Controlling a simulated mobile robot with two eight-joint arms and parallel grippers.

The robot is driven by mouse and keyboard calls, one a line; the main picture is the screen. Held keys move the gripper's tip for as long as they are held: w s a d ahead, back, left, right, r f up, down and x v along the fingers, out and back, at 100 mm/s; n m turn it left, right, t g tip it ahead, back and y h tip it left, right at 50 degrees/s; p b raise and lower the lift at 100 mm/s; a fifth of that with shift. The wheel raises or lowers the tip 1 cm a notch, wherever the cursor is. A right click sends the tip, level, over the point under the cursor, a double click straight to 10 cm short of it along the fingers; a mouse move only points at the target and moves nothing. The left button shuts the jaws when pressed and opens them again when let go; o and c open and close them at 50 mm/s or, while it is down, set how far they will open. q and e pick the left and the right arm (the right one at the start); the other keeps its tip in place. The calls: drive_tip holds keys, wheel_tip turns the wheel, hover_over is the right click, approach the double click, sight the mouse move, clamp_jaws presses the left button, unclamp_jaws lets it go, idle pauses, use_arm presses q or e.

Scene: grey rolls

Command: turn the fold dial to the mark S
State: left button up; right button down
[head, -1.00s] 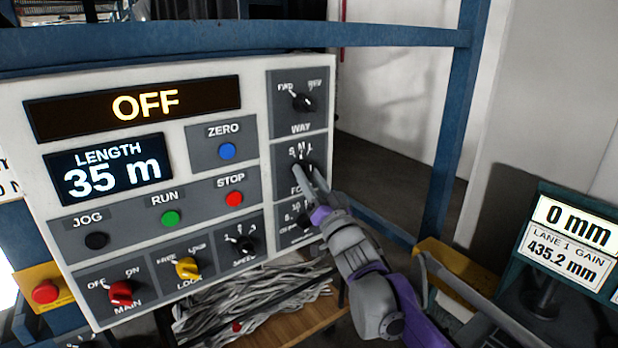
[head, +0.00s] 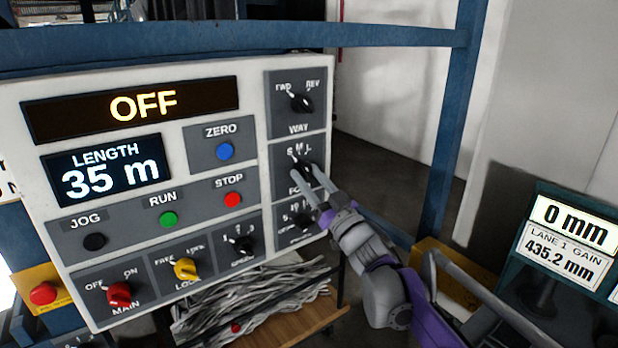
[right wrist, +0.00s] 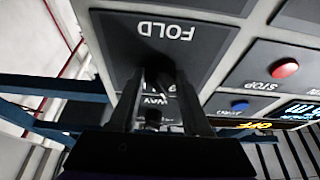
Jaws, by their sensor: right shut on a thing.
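The fold dial (head: 304,164) is a dark knob on the right column of the white control panel, below the way dial. Its marks S, M and L stand in an arc above it. Its light pointer line leans up and left, toward the S side; the exact alignment is hard to tell at this size. My right gripper (head: 308,176) is shut on the fold dial, coming from the lower right. In the right wrist view the two fingers (right wrist: 159,85) stand either side of the dark dial, under the upside-down FOLD label (right wrist: 165,30). The fingers hide part of the dial.
The way dial (head: 302,102) is just above, and another dial (head: 301,220) sits close below. The stop button (head: 233,199) is to the left. The display (head: 130,106) reads OFF. A blue frame post (head: 448,150) stands right of my arm.

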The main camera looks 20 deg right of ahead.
drive_tip(key=shift+c, duration=1.8)
unclamp_jaws()
drive_tip(key=b+v, duration=0.2)
drive_tip(key=v, duration=0.9)
drive_tip(key=s+d+f+m+g+h, duration=0.2)
drive_tip(key=s+f+m+g+h, duration=0.1)
drive_tip(key=f+h, duration=0.3)
drive_tip(key=s+d+f+m+g+h, duration=0.2)
drive_tip(key=s+f+m+g+h, duration=0.15)
drive_tip(key=f, duration=0.45)
drive_tip(key=s+a+f+n+g+y, duration=0.1)
drive_tip(key=s+a+f+g, duration=0.2)
drive_tip(key=s+f, duration=0.6)
drive_tip(key=s+a+f+n+g, duration=0.1)
drive_tip(key=s+a+f+g, duration=0.3)
drive_tip(key=s+f, duration=0.6)
drive_tip(key=shift+s+f+g+y+p, duration=0.2)
drive_tip(key=shift+s+g+y+p, duration=0.2)
drive_tip(key=shift+g, duration=0.75)
